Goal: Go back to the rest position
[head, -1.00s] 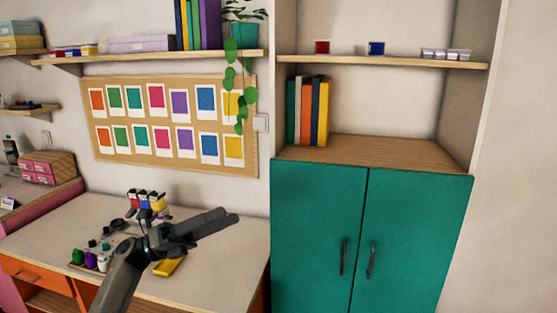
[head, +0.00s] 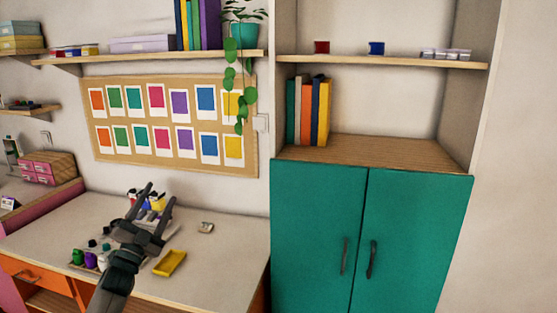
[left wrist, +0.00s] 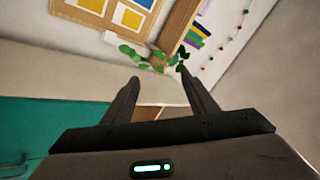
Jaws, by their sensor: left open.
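My left gripper (head: 157,207) is over the white worktop (head: 225,240) in the head view, its two fingers spread and pointing up and away. Nothing is between the fingers. In the left wrist view the fingers (left wrist: 160,95) are also apart and empty, with a trailing plant, the pin board and a wall beyond them. My right gripper is in neither view.
Below and beside my left gripper are a yellow tray (head: 170,263), a small pale item (head: 205,227) and several small bottles (head: 90,260), partly hidden by the arm. A tall cabinet with teal doors (head: 318,235) stands at the right. A shelf (head: 150,58) runs above the pin board (head: 170,160).

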